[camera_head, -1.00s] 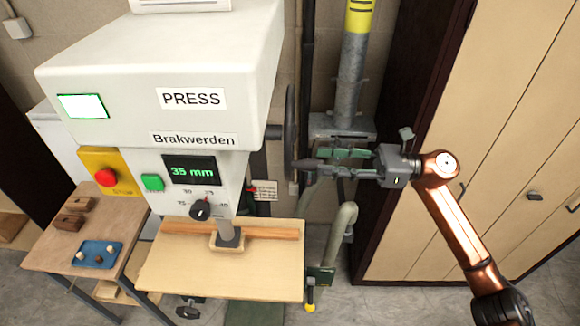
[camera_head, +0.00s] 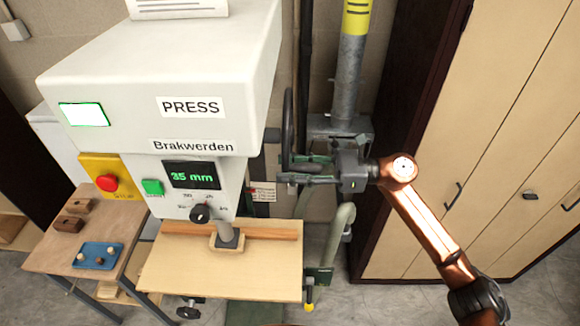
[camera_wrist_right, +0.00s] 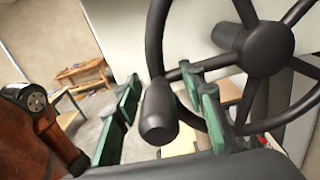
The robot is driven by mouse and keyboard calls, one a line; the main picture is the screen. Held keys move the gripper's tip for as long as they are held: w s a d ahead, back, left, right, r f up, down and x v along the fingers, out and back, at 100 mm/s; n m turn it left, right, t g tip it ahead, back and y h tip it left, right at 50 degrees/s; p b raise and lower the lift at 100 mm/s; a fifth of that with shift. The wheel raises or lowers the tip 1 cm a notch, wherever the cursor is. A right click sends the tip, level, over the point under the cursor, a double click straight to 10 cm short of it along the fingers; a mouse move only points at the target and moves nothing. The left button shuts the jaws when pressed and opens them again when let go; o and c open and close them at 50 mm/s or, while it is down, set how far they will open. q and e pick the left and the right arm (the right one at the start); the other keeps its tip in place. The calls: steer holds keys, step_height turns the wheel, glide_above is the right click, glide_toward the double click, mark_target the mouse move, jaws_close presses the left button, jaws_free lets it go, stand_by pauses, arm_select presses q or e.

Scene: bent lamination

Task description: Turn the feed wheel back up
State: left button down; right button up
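The black feed wheel (camera_head: 288,120) is on the right side of the press (camera_head: 165,70), seen nearly edge-on in the head view. The right wrist view shows its rim, spokes and hub (camera_wrist_right: 266,48), with a dark handle (camera_wrist_right: 158,112) sticking out from the rim. My right gripper (camera_head: 290,170) is at the wheel's lower part. In the right wrist view its green fingers (camera_wrist_right: 163,92) are open, one on each side of the handle, with visible gaps. The display (camera_head: 192,175) reads 35 mm. My left gripper is not in view.
The press table (camera_head: 220,275) holds a wooden strip (camera_head: 270,233) under the ram. A grey post (camera_head: 350,85) stands behind my right gripper, and cabinets (camera_head: 500,120) stand at the right. A side table at the left holds a blue tray (camera_head: 98,256) and wooden blocks.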

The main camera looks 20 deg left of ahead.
jaws_close()
stand_by(0.3)
stand_by(0.3)
